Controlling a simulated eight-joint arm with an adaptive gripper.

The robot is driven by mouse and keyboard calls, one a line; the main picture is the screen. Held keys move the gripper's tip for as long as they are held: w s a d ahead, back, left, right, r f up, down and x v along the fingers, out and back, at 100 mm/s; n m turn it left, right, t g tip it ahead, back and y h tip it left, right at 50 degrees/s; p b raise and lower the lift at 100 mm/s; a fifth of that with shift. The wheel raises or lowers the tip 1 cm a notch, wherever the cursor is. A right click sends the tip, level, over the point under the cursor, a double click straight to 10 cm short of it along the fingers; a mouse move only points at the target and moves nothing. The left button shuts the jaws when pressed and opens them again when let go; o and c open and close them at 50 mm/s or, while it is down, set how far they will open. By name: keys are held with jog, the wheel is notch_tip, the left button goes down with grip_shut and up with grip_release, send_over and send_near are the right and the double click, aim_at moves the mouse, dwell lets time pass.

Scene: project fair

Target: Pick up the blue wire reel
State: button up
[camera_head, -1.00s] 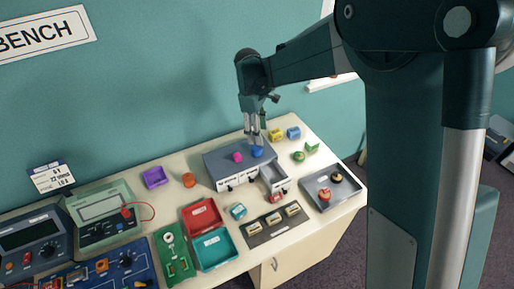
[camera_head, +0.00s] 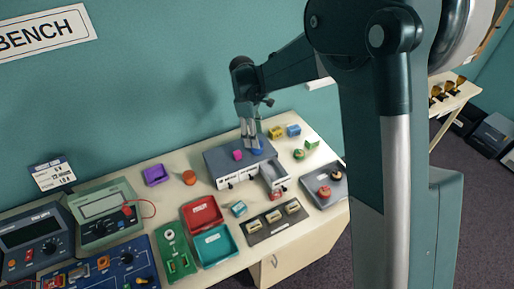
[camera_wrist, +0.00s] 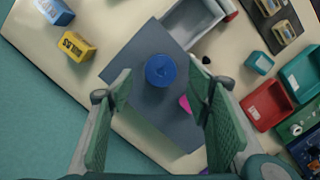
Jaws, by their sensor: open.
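The blue wire reel (camera_wrist: 160,70) lies on top of the grey drawer cabinet (camera_wrist: 135,50). In the head view the reel (camera_head: 257,150) is partly hidden by my fingers. My gripper (camera_head: 249,143) is pointed down over the cabinet top, just at the reel's left. In the wrist view my gripper (camera_wrist: 163,90) is open, with its green pads apart on either side below the reel. The reel shows ahead between the fingertips, with nothing held. I cannot tell the exact height of the fingertips above the cabinet top.
A magenta piece (camera_head: 238,155) stands on the cabinet beside the reel. The cabinet drawer (camera_head: 273,175) is pulled out. A yellow box (camera_head: 276,132) and a blue box (camera_head: 293,130) stand behind at the right. Red (camera_head: 202,214) and teal (camera_head: 214,246) trays lie in front.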

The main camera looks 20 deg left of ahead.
jog(key=shift+f, duration=0.2)
jog(key=shift+d+f, duration=0.2)
jog(key=shift+f, duration=1.05)
jog(key=shift+d+f, duration=0.2)
jog(key=shift+f, duration=1.05)
jog(key=shift+c, duration=0.3)
jog(key=c, duration=0.9)
